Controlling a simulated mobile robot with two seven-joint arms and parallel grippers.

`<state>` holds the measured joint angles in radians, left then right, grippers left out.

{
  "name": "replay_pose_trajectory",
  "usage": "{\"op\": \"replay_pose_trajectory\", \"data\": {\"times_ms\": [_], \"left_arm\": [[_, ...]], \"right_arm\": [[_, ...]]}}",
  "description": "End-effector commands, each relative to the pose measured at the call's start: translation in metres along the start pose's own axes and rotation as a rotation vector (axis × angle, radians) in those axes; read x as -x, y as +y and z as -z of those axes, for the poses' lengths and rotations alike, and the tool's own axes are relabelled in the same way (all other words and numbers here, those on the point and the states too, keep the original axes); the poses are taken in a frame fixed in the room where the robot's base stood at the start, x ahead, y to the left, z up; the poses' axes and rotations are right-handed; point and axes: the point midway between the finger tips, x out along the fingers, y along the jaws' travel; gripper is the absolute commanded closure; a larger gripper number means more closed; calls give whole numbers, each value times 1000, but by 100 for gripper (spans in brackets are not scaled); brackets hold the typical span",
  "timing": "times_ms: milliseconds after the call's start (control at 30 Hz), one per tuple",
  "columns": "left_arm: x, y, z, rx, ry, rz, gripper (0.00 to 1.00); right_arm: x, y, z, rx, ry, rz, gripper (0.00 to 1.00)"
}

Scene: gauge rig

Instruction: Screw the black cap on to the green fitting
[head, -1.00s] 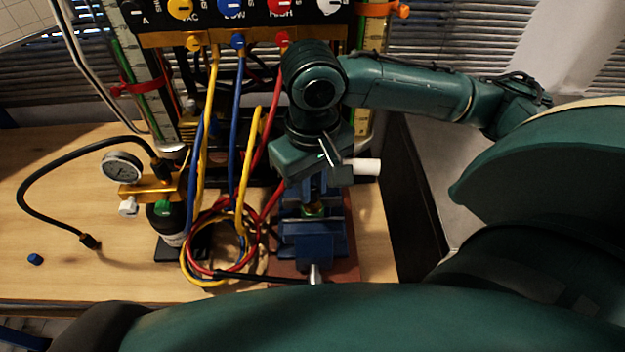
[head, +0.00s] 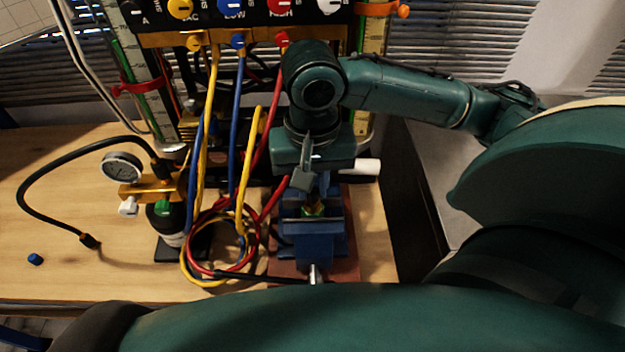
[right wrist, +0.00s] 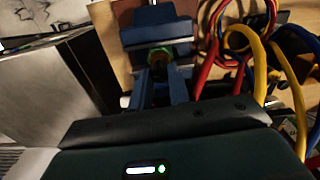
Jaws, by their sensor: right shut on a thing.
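The green fitting (head: 313,210) stands in the jaws of the blue vise (head: 312,254), with a brass-coloured part beside the green. It also shows in the right wrist view (right wrist: 160,51), against the vise. My right gripper (right wrist: 160,76) is pointed down at the fitting and shut on the black cap (right wrist: 158,69). The dark cap sits between the two blue fingers, in line with the fitting. Whether its thread is engaged cannot be told. In the head view my right gripper (head: 313,196) hides the cap. My left gripper is not in view.
Yellow, blue and red hoses (head: 222,268) lie coiled just left of the vise. A dial gauge (head: 121,168) on a brass block and a black hose stand further left. A small blue cap (head: 35,259) lies on the wooden table (head: 75,275). The manifold panel (head: 255,22) stands behind.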

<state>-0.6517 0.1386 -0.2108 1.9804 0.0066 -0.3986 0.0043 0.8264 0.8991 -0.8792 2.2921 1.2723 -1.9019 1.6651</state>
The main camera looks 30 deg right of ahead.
Motion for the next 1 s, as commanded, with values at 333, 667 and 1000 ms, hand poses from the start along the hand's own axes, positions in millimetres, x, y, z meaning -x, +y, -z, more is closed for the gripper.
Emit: {"op": "replay_pose_trajectory", "data": {"times_ms": [333, 667, 1000], "left_arm": [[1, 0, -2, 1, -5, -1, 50], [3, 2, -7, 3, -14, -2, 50], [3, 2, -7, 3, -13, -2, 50]], "right_arm": [[-1, 0, -1, -335, -3, 1, 100], [0, 0, -1, -452, -3, 0, 100], [0, 0, -1, -594, -4, 0, 100]]}}
